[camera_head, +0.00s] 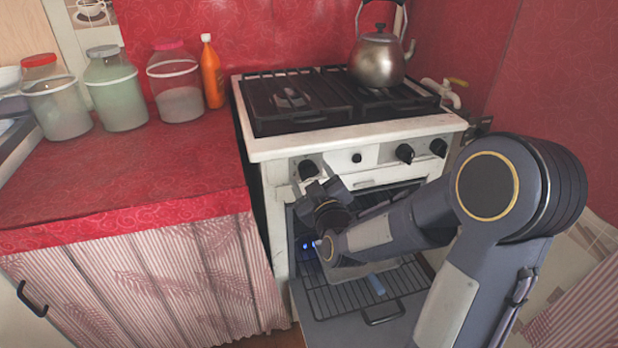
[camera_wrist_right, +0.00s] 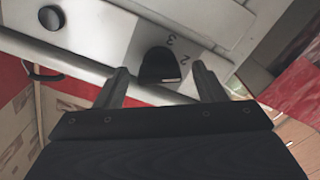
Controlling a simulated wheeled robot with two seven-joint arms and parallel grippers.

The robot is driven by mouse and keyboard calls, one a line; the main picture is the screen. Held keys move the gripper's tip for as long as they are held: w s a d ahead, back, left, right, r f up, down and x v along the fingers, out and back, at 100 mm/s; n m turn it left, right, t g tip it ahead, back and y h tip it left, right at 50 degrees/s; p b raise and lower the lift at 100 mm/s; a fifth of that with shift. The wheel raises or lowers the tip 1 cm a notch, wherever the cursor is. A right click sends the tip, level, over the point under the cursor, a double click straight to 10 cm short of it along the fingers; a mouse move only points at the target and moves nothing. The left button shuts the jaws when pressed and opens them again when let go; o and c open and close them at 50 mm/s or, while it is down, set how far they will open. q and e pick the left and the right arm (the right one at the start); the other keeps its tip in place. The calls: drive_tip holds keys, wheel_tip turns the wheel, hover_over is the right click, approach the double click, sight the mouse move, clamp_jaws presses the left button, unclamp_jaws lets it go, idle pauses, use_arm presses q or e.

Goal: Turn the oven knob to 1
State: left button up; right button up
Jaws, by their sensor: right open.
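The white stove's front panel (camera_head: 372,153) carries black knobs. The leftmost knob (camera_head: 308,170) is just above my right gripper (camera_head: 318,188), which is near the panel. In the right wrist view a black knob (camera_wrist_right: 158,66) with a rounded top sits between the two open fingers, with a gap on each side. The digits 3 and 2 show on the panel beside it; I see no 1. My left gripper is not in view.
Two more knobs (camera_head: 404,153) are at the panel's right, and a small round button (camera_head: 356,157) is nearer the middle. The oven door (camera_head: 350,328) hangs open below my arm, with a wire rack (camera_head: 340,297). A kettle (camera_head: 377,62) stands on the hob.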

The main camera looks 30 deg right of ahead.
drive_tip(key=shift+x, duration=0.85)
drive_tip(key=shift+s, duration=0.1)
drive_tip(key=c, duration=1)
